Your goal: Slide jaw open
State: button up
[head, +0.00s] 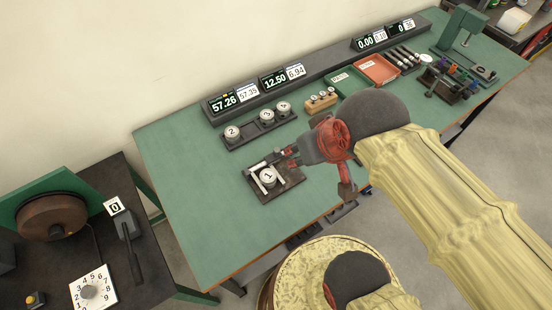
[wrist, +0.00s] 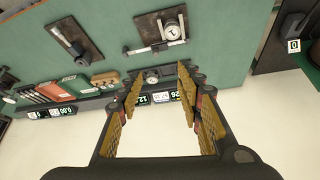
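A dark plate (head: 287,190) lies on the green bench, bearing a round silver piece marked 1 (head: 268,177) and a pale metal bar with jaws. In the wrist view the same plate (wrist: 147,23) is at the top, its bar (wrist: 154,47) running across its lower edge. A second dark plate with a long metal tool (wrist: 69,38) lies beside it in the wrist view; in the head view my arm seems to hide it. My gripper (wrist: 160,85) is open, with a wide empty gap between its yellow-padded fingers. In the head view my gripper (head: 316,163) is beside the first plate; contact is unclear.
A rack of numbered round weights (head: 266,123) stands behind the plate. A black display bar (head: 330,70) runs along the back edge. Red (head: 377,70) and green trays and a green press (head: 465,30) stand to the right. The bench's left part is clear.

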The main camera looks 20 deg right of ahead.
jog(key=p, duration=0.1)
jog(key=m+g+p, duration=0.6)
jog(key=m+p, duration=0.2)
jog(key=p, duration=0.2)
send_over(277, 149)
notch_tip(277, 149, down, 20)
jog(key=shift+s+r, duration=0.15)
jog(key=shift+m, duration=0.4)
jog(key=shift+f+b, duration=0.3)
jog(key=shift+f, duration=3.55)
jog(key=shift+c, duration=0.3)
grip_shut()
